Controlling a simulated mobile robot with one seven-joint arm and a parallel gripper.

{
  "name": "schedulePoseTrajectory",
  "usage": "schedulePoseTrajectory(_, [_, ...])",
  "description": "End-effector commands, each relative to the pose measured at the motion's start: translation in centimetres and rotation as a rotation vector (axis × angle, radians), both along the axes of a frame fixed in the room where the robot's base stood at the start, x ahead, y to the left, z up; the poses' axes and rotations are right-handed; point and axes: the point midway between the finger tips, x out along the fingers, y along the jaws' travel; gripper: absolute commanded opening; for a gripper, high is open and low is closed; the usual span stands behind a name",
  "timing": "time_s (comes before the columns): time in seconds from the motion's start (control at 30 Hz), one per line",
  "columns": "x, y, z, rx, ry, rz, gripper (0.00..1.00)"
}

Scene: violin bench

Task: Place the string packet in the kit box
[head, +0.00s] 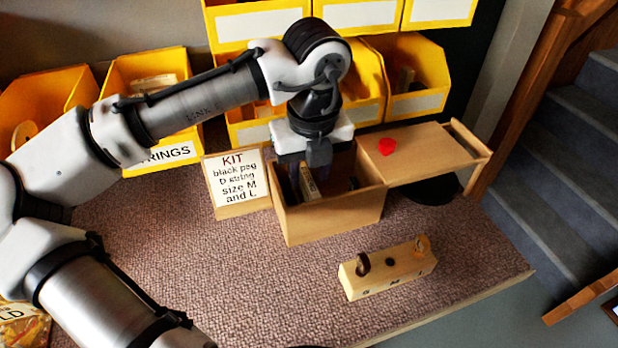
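The open wooden kit box (335,218) stands near the back of the bench. My gripper (306,177) points down into its left part, with the fingertips at or below the rim. A pale, flat packet (309,187), apparently the string packet, stands steeply tilted inside the box just below and between the fingers. My gripper partly hides it, and I cannot tell whether the fingers touch it. Dark items lie deeper in the box, mostly in shadow.
A sign (238,183) reading "KIT black peg D string size M and L" stands left of the box. A wooden lid (425,150) with a red piece (386,146) lies right. A wooden block (390,270) stands in front. Yellow bins (415,105) line the back. The front-left mat is clear.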

Motion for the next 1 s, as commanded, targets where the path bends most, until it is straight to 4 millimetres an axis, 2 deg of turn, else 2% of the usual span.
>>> schedulePoseTrajectory(0.03, [0.0, -0.2, 1.4, -0.003, -0.002, -0.001, 0.35])
schedulePoseTrajectory(0.2, [-0.4, -0.3, 5.0, -0.003, -0.002, -0.003, 0.35])
schedulePoseTrajectory(0.4, [-0.8, -0.3, 7.9, -0.002, -0.001, -0.002, 0.35])
schedulePoseTrajectory(0.57, [-0.9, -0.3, 8.8, -0.001, 0.001, -0.002, 0.35])
schedulePoseTrajectory(1.0, [-0.9, -0.3, 8.8, 0.0, 0.0, -0.001, 0.35])
